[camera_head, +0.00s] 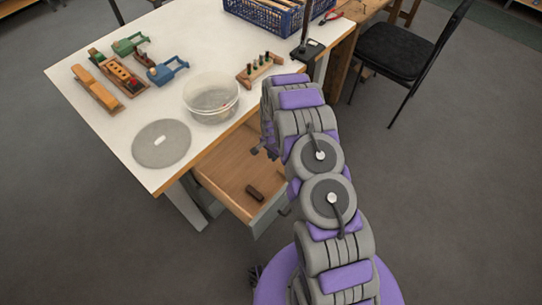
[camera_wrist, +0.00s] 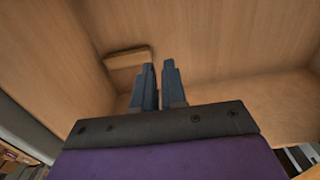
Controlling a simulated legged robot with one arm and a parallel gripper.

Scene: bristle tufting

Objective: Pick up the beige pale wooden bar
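The beige pale wooden bar (camera_wrist: 128,57) shows in the wrist view, lying in the wooden drawer (camera_wrist: 235,40) close to a side wall. It is ahead and to the left of my fingertips and apart from them. I cannot make the bar out in the head view. My gripper (camera_wrist: 158,68) has two dark blue-grey fingers with a narrow gap between them and nothing in it. In the head view my gripper (camera_head: 258,150) is over the back part of the open drawer (camera_head: 222,172), partly hidden by my arm.
A dark brown bar (camera_head: 255,192) lies near the drawer's front. The white table (camera_head: 110,50) beside it holds a clear bowl (camera_head: 211,98), a grey disc (camera_head: 161,143), wooden and coloured tools, a small peg rack (camera_head: 259,69) and a blue crate (camera_head: 270,15). A black chair (camera_head: 405,50) stands at right.

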